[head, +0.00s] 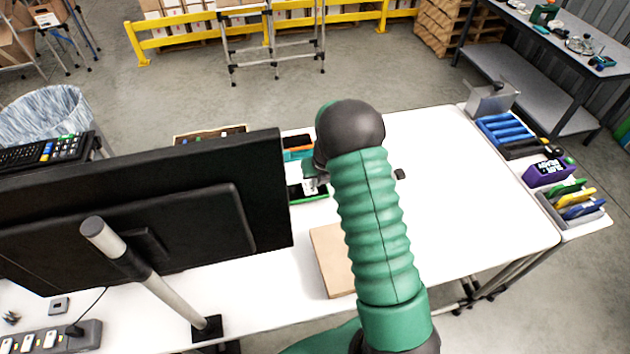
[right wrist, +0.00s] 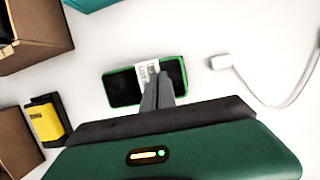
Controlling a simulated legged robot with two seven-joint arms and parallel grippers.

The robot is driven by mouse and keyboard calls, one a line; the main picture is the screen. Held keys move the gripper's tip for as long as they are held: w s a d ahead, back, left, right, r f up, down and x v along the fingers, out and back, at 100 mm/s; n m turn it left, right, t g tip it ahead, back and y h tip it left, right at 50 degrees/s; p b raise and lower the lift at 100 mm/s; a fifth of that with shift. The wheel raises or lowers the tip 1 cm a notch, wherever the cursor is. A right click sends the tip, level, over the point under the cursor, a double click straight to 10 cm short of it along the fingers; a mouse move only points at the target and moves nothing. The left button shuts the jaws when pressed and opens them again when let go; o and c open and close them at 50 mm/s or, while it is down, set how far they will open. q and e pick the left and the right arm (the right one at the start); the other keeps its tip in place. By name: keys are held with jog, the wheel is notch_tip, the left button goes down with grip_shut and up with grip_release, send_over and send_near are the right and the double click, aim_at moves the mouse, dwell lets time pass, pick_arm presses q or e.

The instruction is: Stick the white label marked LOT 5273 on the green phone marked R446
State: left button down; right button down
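The green phone (right wrist: 122,88) lies on the white table with its dark screen up; its mark is not readable. It also shows in the head view (head: 300,199), partly hidden by my right arm. A small white label (right wrist: 148,70) with dark print too small to read is at the tips of my right gripper (right wrist: 157,88). The fingers look closed together on it. The label is over the phone's right half; I cannot tell whether it touches. In the head view the right gripper (head: 312,183) is mostly hidden behind my arm. My left gripper is not seen.
A black monitor (head: 150,215) stands left of the phone. A cardboard piece (head: 330,262) lies nearer on the table. The right wrist view shows a white cable plug (right wrist: 219,62), a yellow-and-black item (right wrist: 45,121) and brown boxes (right wrist: 35,30).

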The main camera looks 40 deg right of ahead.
jog(key=shift+d+f, duration=0.15)
jog(key=c, duration=2.2)
grip_release()
jog(key=shift+a, duration=0.3)
jog(key=c, duration=1.6)
grip_release()
jog(key=shift+d, duration=0.15)
jog(key=p+v, duration=0.3)
jog(key=v, duration=0.4)
jog(key=w+p+v, duration=0.1)
jog(key=p+v, duration=0.2)
jog(key=v, duration=0.5)
jog(key=p+v, duration=0.2)
jog(key=v, duration=0.5)
jog(key=shift+w+d+r+p, duration=0.25)
jog(key=shift+r+p, duration=0.15)
jog(key=shift+r, duration=0.1)
